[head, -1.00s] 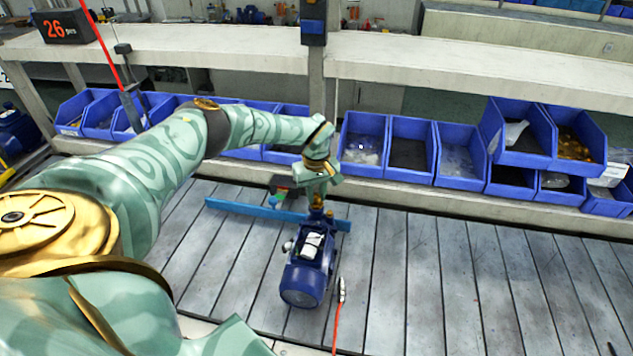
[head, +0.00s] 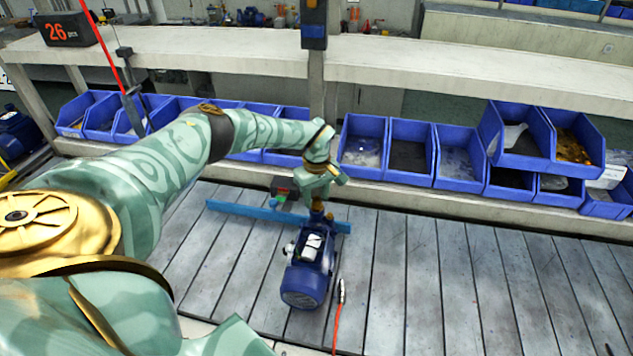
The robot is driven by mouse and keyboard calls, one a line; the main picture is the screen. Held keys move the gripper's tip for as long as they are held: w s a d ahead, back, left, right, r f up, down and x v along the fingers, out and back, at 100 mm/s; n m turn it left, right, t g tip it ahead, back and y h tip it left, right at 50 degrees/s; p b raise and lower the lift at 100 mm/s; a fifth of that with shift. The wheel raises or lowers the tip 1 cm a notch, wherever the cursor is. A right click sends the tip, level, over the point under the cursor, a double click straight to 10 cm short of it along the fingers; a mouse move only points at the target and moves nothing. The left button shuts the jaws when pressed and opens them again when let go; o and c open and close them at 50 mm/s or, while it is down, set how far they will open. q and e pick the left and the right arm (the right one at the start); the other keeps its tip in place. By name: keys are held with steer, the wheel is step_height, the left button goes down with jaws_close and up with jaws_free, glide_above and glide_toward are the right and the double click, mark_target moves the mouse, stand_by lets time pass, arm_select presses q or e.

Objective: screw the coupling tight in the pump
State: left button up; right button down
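The blue pump (head: 308,270) stands on the slatted table in the middle of the head view, with a white part on its top. My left gripper (head: 317,206) is at the pump's far end, pointing down at it. A small brass-coloured piece shows between the gripper and the pump; I cannot tell whether it is the coupling or part of my gripper. The fingertips are too small and covered to tell whether they are open or shut. My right gripper is not in view.
A blue bar (head: 245,209) lies across the table behind the pump. A red cable with a metal tip (head: 341,291) lies to the pump's right. Blue bins (head: 410,150) line the shelf behind. The table's right side (head: 480,290) is clear.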

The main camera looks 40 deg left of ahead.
arm_select(q)
steer(key=shift+n+p, duration=0.4)
steer(key=shift+n, duration=1.4)
steer(key=shift+n+p, duration=0.55)
steer(key=shift+n, duration=1.15)
